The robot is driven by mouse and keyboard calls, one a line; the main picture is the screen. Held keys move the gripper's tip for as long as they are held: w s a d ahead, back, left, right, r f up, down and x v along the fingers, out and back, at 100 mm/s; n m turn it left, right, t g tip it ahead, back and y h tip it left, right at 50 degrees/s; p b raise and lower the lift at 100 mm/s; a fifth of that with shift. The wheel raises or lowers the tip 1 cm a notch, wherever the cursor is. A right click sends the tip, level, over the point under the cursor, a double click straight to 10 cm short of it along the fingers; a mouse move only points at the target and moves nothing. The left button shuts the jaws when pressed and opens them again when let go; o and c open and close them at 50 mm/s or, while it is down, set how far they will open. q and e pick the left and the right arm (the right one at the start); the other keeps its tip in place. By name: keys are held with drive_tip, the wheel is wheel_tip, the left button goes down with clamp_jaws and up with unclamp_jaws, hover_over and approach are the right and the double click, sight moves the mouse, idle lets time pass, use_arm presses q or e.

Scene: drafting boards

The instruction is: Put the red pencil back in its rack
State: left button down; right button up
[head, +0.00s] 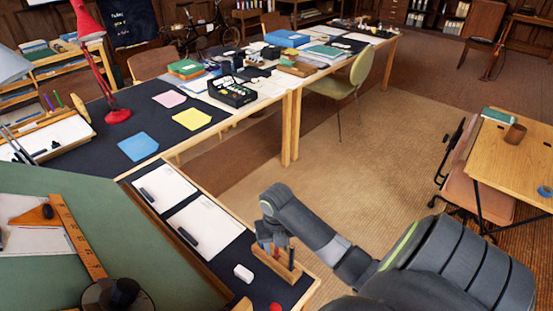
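A small wooden rack (268,264) stands near the front right corner of the dark desk strip. Slim pencils stand upright in it, with blue and reddish colours among them. My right gripper (274,240) is directly over the rack, pointing down, its fingers among the pencil tops. The fingers hide part of the pencils. I cannot tell which one is the red pencil, whether it is held, or whether the fingers are shut. My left gripper is not in view.
A white eraser (243,272) lies left of the rack, and a red round object (275,307) is at the bottom edge. White sheets with black markers (198,228) lie behind. A green board (95,225) fills the left. A red lamp (117,115) stands further back.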

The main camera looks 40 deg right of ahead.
drive_tip(key=shift+r, duration=0.1)
wheel_tip(320, 180, up, 6)
drive_tip(key=shift+w, duration=0.1)
wheel_tip(320, 180, up, 11)
drive_tip(key=p, duration=1)
idle(0.6)
